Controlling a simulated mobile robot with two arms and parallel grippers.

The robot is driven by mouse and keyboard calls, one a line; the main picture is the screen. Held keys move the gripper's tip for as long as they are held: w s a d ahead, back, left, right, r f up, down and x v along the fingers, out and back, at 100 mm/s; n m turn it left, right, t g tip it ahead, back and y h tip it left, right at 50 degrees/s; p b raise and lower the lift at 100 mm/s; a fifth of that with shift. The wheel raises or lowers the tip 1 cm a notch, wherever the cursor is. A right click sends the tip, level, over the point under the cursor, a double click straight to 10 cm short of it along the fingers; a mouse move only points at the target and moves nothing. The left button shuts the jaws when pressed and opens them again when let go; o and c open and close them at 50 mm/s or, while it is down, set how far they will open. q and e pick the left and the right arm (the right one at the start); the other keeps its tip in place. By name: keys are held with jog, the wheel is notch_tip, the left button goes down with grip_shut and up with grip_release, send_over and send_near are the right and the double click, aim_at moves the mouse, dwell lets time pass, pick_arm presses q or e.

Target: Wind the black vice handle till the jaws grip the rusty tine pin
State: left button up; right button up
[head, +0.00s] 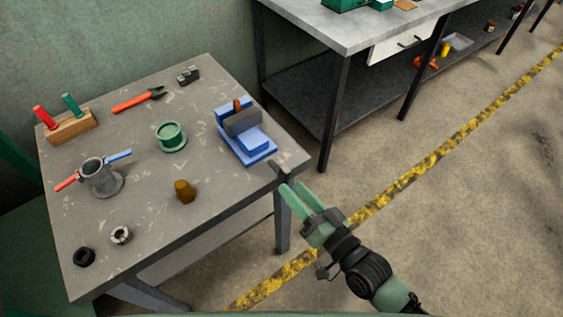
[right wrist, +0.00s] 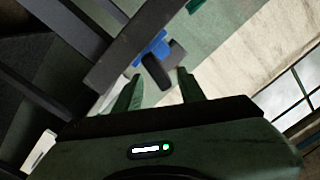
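The blue vice (head: 250,147) with grey jaws stands at the right edge of the small table. A rusty brown pin (head: 237,103) stands up at its jaws; I cannot tell whether they touch it. The black handle (head: 283,166) juts from the vice's front past the table corner. My right gripper (head: 290,186) is open and empty, just beyond the handle's end. In the right wrist view, the handle (right wrist: 157,73) shows between the two open fingers (right wrist: 160,75), with the blue vice (right wrist: 152,47) behind; contact cannot be told. My left gripper is out of view.
The table (head: 110,235) also holds a green round pot (head: 171,137), a grey mug-like holder (head: 101,178), a brown cylinder (head: 184,191), a wooden block with handles (head: 70,127), an orange-handled tool (head: 135,101) and dark rings. Open floor lies right; a bench (head: 330,30) stands behind.

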aim_at(276, 166)
jog(key=n, duration=0.2)
jog(key=w+n, duration=0.1)
jog(key=n, duration=0.1)
jog(key=shift+w+a+f, duration=0.1)
jog(key=shift+a, duration=0.05)
jog(key=x, duration=0.7)
jog(key=shift+w+a+f, duration=0.1)
jog(key=shift+w+a, duration=0.05)
jog(key=shift+w, duration=0.1)
jog(key=shift+c, duration=0.3)
grip_shut()
jog(key=shift+p, duration=0.45)
